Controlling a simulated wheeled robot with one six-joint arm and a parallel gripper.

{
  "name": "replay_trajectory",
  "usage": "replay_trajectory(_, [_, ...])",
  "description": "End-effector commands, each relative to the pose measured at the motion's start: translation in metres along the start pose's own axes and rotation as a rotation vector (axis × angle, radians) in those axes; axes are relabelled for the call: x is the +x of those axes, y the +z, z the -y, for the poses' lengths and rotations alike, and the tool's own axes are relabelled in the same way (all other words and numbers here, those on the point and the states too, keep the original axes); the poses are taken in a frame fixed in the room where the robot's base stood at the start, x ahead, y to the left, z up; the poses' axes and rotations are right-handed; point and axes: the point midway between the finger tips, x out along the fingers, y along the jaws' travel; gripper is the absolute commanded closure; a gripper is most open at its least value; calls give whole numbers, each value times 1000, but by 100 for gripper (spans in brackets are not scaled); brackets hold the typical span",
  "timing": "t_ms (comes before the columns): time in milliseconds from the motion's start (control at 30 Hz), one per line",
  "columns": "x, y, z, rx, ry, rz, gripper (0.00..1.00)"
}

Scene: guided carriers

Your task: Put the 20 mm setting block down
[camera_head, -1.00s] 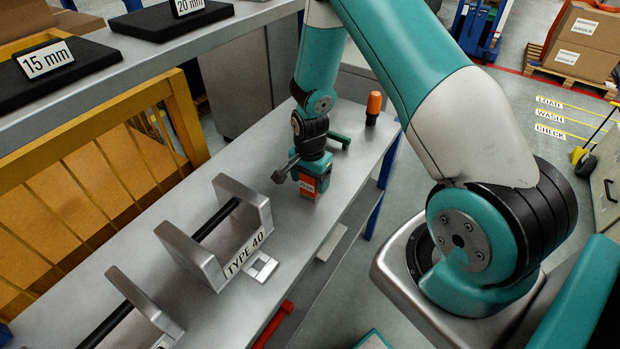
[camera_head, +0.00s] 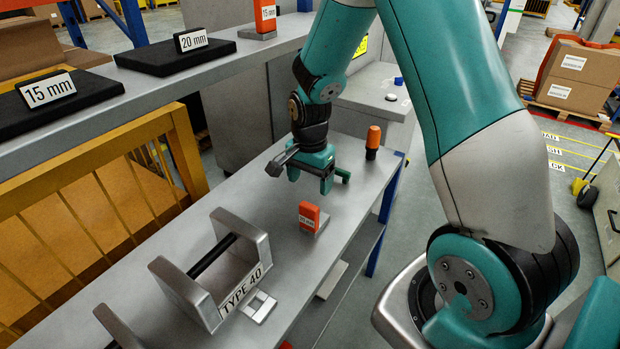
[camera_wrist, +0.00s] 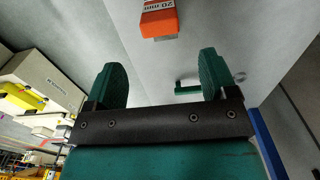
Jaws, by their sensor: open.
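The orange setting block (camera_head: 308,214), with a white label and a grey foot, stands upright on the grey bench. In the wrist view the block (camera_wrist: 159,22) is at the top, and its label reads 20 mm. My gripper (camera_head: 311,182) is open and empty, above and behind the block in the head view. In the wrist view both green fingers of the gripper (camera_wrist: 160,75) are spread apart, and the block lies beyond their tips, touching neither.
A cradle marked TYPE 40 (camera_head: 247,282) stands at the front left of the bench. An orange-topped cylinder (camera_head: 373,142) and a green handle-like piece (camera_wrist: 187,88) are near the far end. Black pads signed 15 mm (camera_head: 98,97) and 20 mm (camera_head: 160,55) lie on the shelf.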

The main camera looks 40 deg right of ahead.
Motion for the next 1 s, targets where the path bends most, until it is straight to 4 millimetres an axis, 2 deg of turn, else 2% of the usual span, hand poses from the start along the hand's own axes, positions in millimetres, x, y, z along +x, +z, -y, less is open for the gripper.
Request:
replay_trajectory(133, [-17, 7, 1, -40, -11, 5, 21])
replay_trajectory(233, [-44, 36, 3, -200, -47, 28, 21])
replay_trajectory(267, [-56, 49, 3, -277, -65, 38, 21])
replay_trajectory(367, [-99, 105, -8, -606, -134, 77, 21])
replay_trajectory(400, [-115, 129, -17, -753, -166, 91, 21])
replay_trajectory(500, [-149, 183, -48, -1112, -244, 115, 21])
replay_trajectory(633, [-176, 233, -91, -1501, -330, 126, 21])
replay_trajectory(700, [-184, 249, -110, -1649, -363, 127, 21])
replay_trajectory(800, [-189, 261, -126, -1776, -392, 126, 21])
replay_trajectory(1000, [-191, 265, -132, -1824, -402, 127, 21])
